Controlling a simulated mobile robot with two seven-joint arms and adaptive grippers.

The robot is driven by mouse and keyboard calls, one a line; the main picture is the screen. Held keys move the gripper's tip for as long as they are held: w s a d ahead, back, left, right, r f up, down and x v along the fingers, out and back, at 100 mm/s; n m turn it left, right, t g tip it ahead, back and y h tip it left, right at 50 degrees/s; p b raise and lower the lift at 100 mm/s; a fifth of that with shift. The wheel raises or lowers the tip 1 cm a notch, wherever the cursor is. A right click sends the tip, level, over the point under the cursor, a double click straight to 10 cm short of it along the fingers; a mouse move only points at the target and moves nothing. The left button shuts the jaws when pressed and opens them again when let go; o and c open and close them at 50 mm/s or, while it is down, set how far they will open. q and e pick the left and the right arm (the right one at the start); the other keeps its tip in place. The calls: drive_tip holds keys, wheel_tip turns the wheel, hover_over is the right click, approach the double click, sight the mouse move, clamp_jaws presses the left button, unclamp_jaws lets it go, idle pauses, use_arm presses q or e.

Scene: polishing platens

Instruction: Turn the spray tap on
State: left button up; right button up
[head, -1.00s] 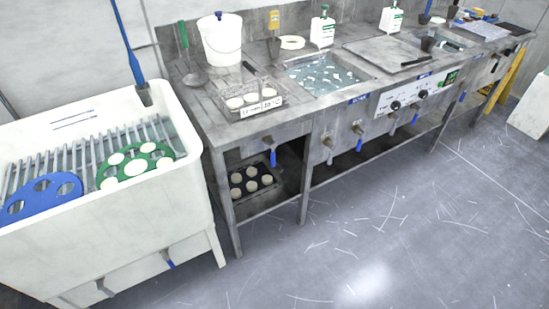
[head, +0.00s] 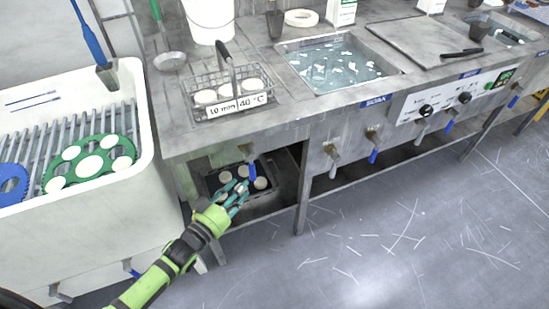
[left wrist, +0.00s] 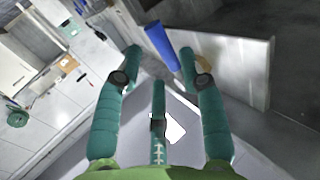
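A tap with a blue lever (head: 252,171) hangs under the left end of the metal bench. The lever points down. No label marks it as the spray tap in these frames. My left gripper (head: 238,190), with green-teal fingers, is just in front of and below this lever. In the left wrist view the blue lever (left wrist: 162,45) shows beyond and between the spread fingers (left wrist: 165,75). The fingers look open and empty; whether one touches the lever I cannot tell. My right gripper is not in view.
More taps (head: 374,146) line the bench front to the right. A wire basket (head: 230,95) with white discs stands above on the bench. A dark tray (head: 265,200) of discs sits on the shelf below. A white sink (head: 140,150) stands left. Floor in front is clear.

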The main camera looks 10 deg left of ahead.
sight(252, 173)
use_arm(q)
drive_tip(key=shift+w+d+r, duration=0.35)
drive_tip(key=shift+w+r, duration=0.05)
drive_tip(key=shift+r, duration=0.15)
drive_tip(key=shift+w+d+r, duration=0.1)
drive_tip(key=shift+w+r, duration=0.1)
drive_tip(key=shift+w, duration=0.05)
drive_tip(key=x, duration=0.4)
drive_tip(key=shift+w, duration=0.25)
drive_tip(key=shift+w+d, duration=0.3)
drive_tip(key=shift+w, duration=0.15)
clamp_jaws()
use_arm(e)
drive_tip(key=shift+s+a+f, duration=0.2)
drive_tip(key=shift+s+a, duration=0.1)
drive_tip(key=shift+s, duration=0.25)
